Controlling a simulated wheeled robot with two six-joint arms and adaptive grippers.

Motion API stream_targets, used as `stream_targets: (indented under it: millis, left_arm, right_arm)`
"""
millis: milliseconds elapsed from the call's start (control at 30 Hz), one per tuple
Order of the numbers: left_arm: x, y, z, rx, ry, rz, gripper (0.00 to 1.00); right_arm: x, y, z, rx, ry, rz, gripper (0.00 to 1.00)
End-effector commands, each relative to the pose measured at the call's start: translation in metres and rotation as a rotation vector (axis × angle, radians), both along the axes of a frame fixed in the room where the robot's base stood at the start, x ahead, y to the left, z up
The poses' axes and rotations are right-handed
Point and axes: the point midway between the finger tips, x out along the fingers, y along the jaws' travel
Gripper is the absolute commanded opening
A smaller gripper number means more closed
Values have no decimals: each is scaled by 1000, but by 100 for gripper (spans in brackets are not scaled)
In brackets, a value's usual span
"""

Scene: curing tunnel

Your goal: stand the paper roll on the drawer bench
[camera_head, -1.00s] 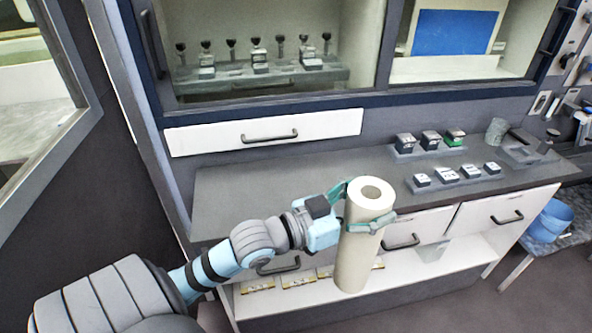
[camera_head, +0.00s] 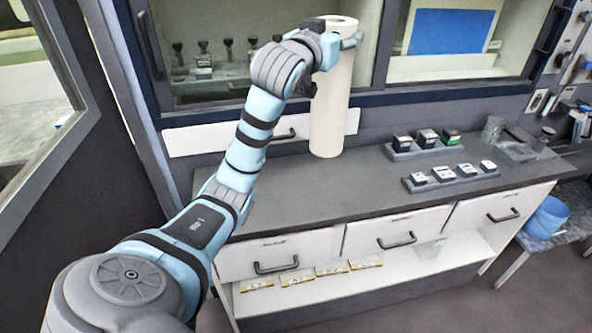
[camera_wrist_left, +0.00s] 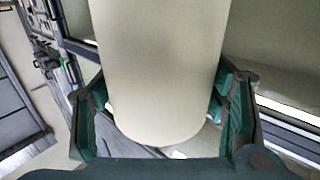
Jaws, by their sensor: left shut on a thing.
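The cream paper roll (camera_head: 331,105) is upright in the head view, its lower end showing in front of the back wall and the bench's rear part. My left gripper (camera_head: 345,40) is shut on the roll near its top. In the left wrist view the roll (camera_wrist_left: 160,65) fills the middle between the green fingers. The drawer bench (camera_head: 300,183) has a dark grey top and white drawers with black handles. The roll looks held above the bench top, with no contact visible. My right gripper is not in view.
Two grey trays with small labelled boxes, a rear one (camera_head: 425,148) and a front one (camera_head: 450,180), stand on the bench's right half. A glass-fronted cabinet (camera_head: 215,60) is behind the roll. The bench top's left and middle are clear.

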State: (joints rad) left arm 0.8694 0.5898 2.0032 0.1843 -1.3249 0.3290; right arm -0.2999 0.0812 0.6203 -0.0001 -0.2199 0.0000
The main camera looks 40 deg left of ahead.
Motion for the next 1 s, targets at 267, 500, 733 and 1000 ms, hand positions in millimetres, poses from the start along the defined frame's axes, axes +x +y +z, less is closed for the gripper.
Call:
stream_targets:
  millis: [267,500,733,1000]
  left_arm:
    - [-5,19,14,3,-1,66,6]
    - [-5,19,-57,5,5,66,6]
    - [-5,18,-122,4,0,63,6]
    - [-5,18,-157,3,-1,63,6]
  right_arm:
    - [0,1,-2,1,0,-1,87]
    - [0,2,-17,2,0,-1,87]
    - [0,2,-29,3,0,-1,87]
    - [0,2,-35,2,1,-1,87]
